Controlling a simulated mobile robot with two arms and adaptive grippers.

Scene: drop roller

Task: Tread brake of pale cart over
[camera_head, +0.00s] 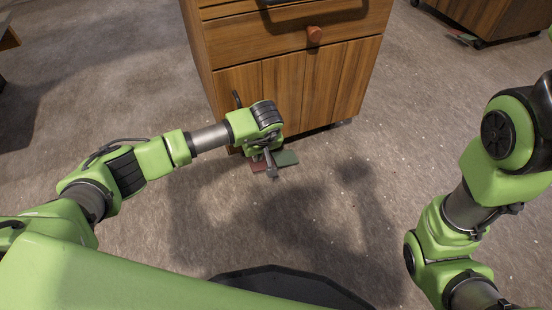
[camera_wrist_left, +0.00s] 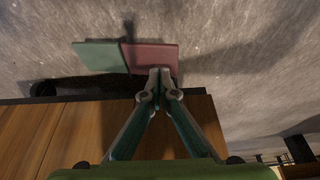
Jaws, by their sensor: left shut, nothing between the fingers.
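The near wooden cart (camera_head: 290,85), paler than the one at the back right, stands upright ahead of me. At the foot of its front is a two-part brake pedal, with a red plate (camera_head: 258,166) and a green plate (camera_head: 287,158) side by side. In the left wrist view the red plate (camera_wrist_left: 152,57) and green plate (camera_wrist_left: 97,55) both show clearly. My left gripper (camera_head: 273,174) is shut and empty, pointing down at the pedal. In the wrist view its fingertips (camera_wrist_left: 160,77) overlap the red plate's edge; I cannot tell whether they touch. My right gripper is out of view.
A darker wooden cart (camera_head: 492,15) on casters stands at the back right. The carpeted floor (camera_head: 345,215) in front of the near cart is clear.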

